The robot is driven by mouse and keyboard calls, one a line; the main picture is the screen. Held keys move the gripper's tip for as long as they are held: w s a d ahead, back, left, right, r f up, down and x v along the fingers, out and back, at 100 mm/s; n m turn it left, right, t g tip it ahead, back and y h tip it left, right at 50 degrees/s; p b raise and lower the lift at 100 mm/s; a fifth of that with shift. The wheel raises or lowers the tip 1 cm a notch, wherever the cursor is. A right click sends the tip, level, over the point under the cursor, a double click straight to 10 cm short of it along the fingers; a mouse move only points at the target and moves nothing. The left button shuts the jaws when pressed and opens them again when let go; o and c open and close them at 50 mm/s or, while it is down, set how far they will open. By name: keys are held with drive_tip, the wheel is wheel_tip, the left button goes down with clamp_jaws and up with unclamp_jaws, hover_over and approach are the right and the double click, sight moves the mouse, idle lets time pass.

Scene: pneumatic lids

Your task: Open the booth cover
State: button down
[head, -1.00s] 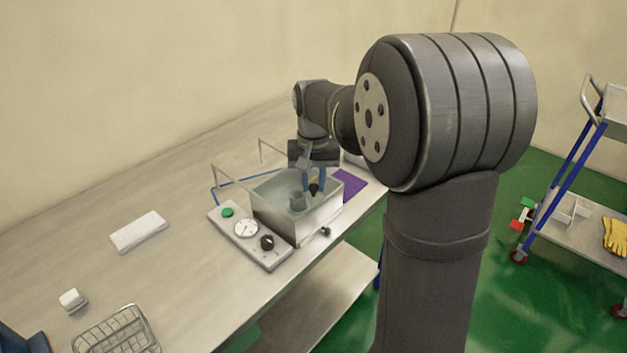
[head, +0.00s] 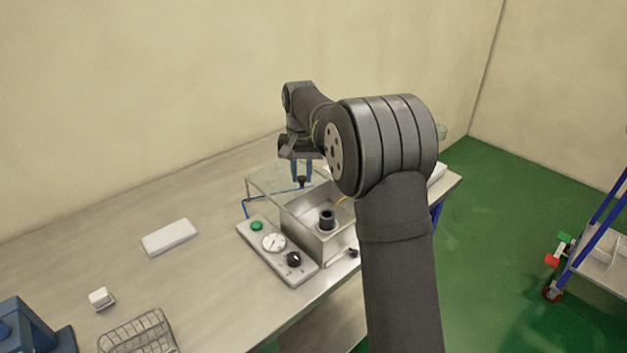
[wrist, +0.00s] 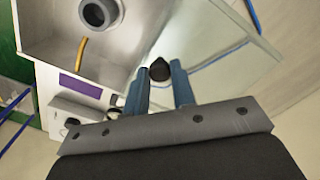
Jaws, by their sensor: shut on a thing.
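The booth is a metal box (head: 340,241) with its top largely uncovered. A dark cylinder (head: 327,219) stands inside it. The clear cover (head: 265,183) lies flat beyond the box, toward the wall, over its rails. My gripper (head: 302,178) is shut on the cover's black knob (head: 302,184). In the wrist view the knob (wrist: 160,69) sits between the two blue fingers, on the clear pane (wrist: 205,45), and the open box (wrist: 60,35) is at the upper left.
A control panel with a green button (head: 257,226), a gauge (head: 273,242) and a black dial (head: 294,259) is in front of the box. A white block (head: 170,238) and a wire basket (head: 137,331) are on the table (head: 215,275). The table's left part has free room.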

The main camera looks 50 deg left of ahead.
drive_tip(key=shift+a, duration=0.5)
drive_tip(key=c, duration=1.2)
unclamp_jaws()
wheel_tip(320, 180, up, 18)
drive_tip(key=shift+f, duration=0.25)
